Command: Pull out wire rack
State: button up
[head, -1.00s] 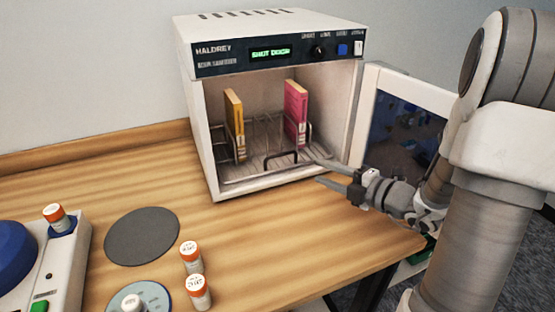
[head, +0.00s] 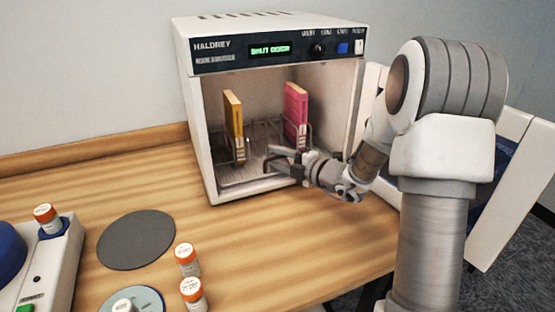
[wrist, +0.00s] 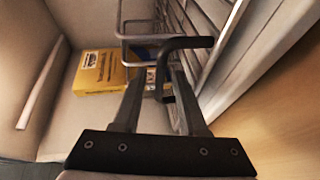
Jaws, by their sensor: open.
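The wire rack (head: 235,178) sits inside the open white cabinet (head: 205,150) and holds a yellow book (head: 233,120) and a pink book (head: 296,112) upright. My gripper (head: 271,160) is open at the rack's front, with its fingers pointing left across the cabinet opening. In the wrist view the rack's dark handle (wrist: 190,42) lies at my fingertips (wrist: 157,72). Its bent end drops toward the space between the fingers; I cannot tell whether they touch. The yellow book also shows in the wrist view (wrist: 100,72). My gripper hides most of the handle in the head view.
The cabinet door (head: 510,190) stands wide open at the right, partly behind my arm. A grey disc (head: 136,240), white bottles with orange caps (head: 187,262) and a device with a blue dome (head: 60,255) are at the left front. The wooden counter (head: 290,235) before the cabinet is clear.

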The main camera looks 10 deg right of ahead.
grip_shut()
dwell(1.4)
